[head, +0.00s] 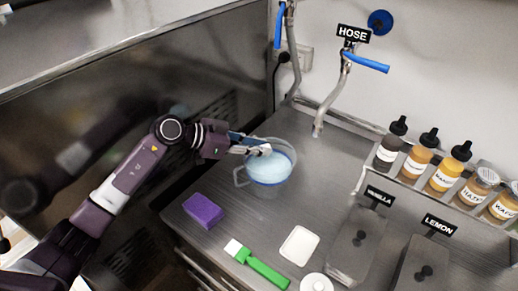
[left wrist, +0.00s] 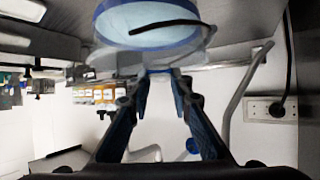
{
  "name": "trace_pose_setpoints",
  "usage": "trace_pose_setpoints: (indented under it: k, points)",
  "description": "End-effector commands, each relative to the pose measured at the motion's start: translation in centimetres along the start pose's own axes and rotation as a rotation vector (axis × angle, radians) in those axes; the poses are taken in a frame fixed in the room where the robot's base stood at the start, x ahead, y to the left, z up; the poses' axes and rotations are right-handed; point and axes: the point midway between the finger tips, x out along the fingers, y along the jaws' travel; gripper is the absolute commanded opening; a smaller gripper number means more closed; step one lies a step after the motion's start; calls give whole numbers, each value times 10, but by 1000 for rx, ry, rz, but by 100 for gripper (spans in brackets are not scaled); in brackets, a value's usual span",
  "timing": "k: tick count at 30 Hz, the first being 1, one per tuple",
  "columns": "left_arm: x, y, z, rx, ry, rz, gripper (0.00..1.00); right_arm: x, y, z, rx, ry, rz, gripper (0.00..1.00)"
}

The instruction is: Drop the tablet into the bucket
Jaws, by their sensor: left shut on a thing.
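A clear bucket (head: 262,192) with a side handle stands on the steel counter and holds pale blue liquid. My left gripper (head: 262,150) is over the bucket's far rim area, above the liquid. It is shut on a small white tablet (head: 266,149) at its fingertips. In the left wrist view the fingers (left wrist: 160,75) converge toward the tips, and the bucket (left wrist: 150,25) shows at the top. The tablet is hard to make out there. My right gripper is not in view.
A purple sponge (head: 203,210), a green-handled brush (head: 262,270) and a white square piece (head: 299,245) lie on the counter (head: 325,180) in front of the bucket. A hose tap (head: 325,110) hangs behind it. Several bottles (head: 418,155) and lidded vanilla and lemon tubs are at right.

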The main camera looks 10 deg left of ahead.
Motion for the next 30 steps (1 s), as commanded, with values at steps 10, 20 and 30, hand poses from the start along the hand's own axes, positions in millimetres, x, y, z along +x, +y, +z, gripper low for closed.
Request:
trace_pose_setpoints:
  k: [10,20,30]
  points:
    - [1,0,1,1,1,0,22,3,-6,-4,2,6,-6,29]
    - [1,0,1,1,0,0,40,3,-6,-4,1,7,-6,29]
    - [-12,0,-22,6,1,-1,40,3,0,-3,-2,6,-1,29]
